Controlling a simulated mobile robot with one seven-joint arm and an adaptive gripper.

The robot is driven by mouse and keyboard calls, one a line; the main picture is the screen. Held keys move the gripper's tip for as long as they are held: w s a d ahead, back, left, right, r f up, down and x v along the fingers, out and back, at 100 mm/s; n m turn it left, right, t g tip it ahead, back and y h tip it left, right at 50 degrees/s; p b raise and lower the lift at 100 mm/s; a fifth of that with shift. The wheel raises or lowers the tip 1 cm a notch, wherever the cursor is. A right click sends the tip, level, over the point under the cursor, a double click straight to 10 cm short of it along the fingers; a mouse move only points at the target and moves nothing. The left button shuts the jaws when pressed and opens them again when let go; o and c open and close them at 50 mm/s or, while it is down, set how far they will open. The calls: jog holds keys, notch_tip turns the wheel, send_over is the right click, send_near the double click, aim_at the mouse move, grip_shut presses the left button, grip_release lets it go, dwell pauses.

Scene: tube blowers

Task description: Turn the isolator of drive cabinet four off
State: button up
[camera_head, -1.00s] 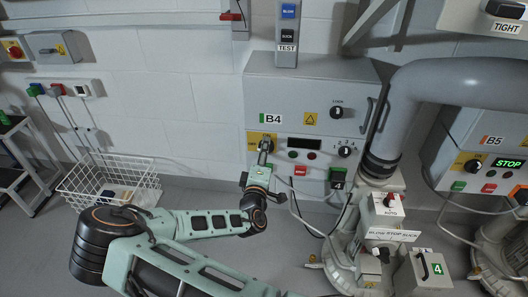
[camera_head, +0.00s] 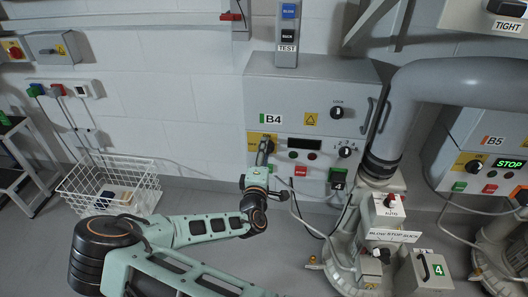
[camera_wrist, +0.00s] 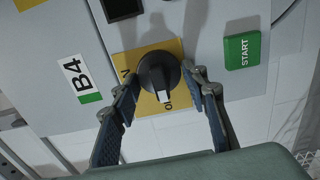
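Drive cabinet B4 (camera_head: 310,100) is the grey box on the wall in the middle of the head view. Its isolator is a black rotary knob (camera_wrist: 158,76) with a white mark, on a yellow plate (camera_wrist: 145,105), which also shows in the head view (camera_head: 254,138). In the wrist view the white mark points toward the bottom of the picture; the lettering is partly hidden. My gripper (camera_wrist: 162,82) is open, with one finger on each side of the knob. I cannot tell whether either finger touches it. In the head view my gripper (camera_head: 264,155) covers the knob.
A green START button (camera_wrist: 242,52) is right of the knob in the wrist view. The cabinet also carries a display (camera_head: 305,144), a red button (camera_head: 301,171) and other knobs. A large grey pipe (camera_head: 455,82) stands right. A white wire basket (camera_head: 110,185) is left.

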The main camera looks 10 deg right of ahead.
jog(key=shift+o, duration=1.4)
jog(key=shift+s, duration=0.1)
jog(key=v, duration=1.2)
